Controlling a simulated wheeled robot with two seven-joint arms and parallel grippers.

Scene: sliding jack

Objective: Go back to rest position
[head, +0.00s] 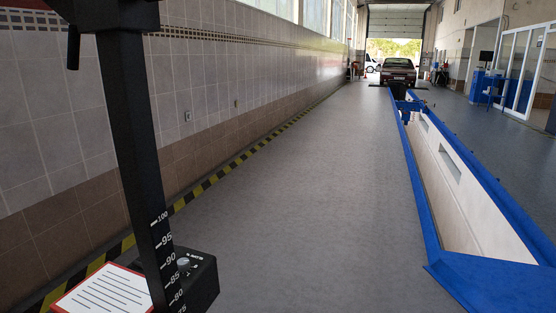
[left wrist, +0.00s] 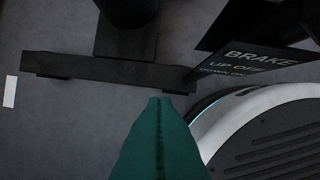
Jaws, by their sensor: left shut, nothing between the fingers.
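My left gripper (left wrist: 160,102) shows in the left wrist view as green fingers closed together, with nothing between them. It points toward a black stand base (left wrist: 110,70) with a crossbar close to the grey floor; the fingertips appear just below the crossbar in the picture, and I cannot tell the gap. A dark plate (left wrist: 255,62) with BRAKE lettering is to the upper right of the fingertips. In the head view neither gripper shows. A black post (head: 137,130) with a white number scale stands at the left, beside a black box (head: 205,275) with a knob.
A white sheet with a red border (head: 105,290) lies at the lower left. A tiled wall (head: 70,110) runs along the left. A blue-edged pit (head: 425,215) lies open in the floor at the right. A car (head: 398,70) stands far ahead. The grey floor (head: 310,190) between is clear.

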